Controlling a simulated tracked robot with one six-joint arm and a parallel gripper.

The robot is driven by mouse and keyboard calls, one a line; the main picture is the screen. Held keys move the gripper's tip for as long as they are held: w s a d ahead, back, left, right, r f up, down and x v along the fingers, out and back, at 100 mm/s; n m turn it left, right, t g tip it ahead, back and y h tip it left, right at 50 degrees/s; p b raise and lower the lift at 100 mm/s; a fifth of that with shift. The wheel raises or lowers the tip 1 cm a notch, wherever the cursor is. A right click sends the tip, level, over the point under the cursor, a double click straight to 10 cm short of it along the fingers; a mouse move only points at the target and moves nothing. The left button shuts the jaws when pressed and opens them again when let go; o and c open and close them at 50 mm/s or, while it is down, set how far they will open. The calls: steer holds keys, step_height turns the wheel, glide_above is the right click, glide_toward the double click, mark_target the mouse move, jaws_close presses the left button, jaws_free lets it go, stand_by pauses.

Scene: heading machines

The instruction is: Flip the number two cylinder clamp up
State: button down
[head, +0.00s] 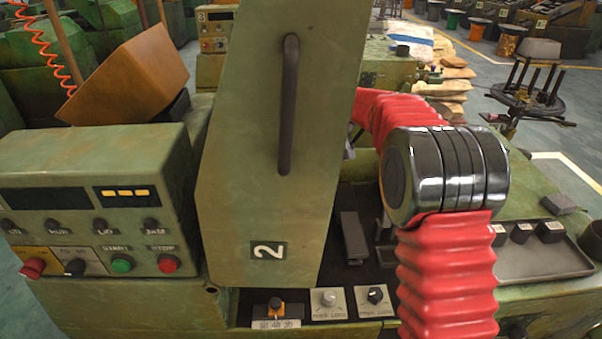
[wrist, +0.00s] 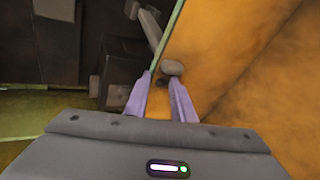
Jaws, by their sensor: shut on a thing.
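My gripper (wrist: 160,78) shows in the wrist view as two pale purple fingers, shut on a small grey rounded knob (wrist: 172,67) at their tips. The knob seems to belong to the cylinder clamp, but most of what is gripped is hidden. A grey bar (wrist: 150,28) slants up and left from just above it. My red-sleeved arm reaches behind this panel from the right.
An orange-brown surface (wrist: 245,70) rises close to the fingers' right in the wrist view. A control box (head: 90,190) stands left of the panel. Switches (head: 330,300) sit below it. A tray (head: 545,260) with dark blocks lies to the right.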

steer(key=shift+w+d+f, duration=0.1)
steer(key=shift+w+f, duration=0.05)
steer(key=shift+w, duration=0.25)
steer(key=c, duration=1.8)
jaws_free()
steer(key=shift+w, duration=0.1)
steer(key=shift+c, duration=0.2)
steer(key=o, duration=0.3)
steer(key=v, duration=1.3)
steer(key=shift+d+r, duration=0.15)
steer(key=shift+r, duration=0.15)
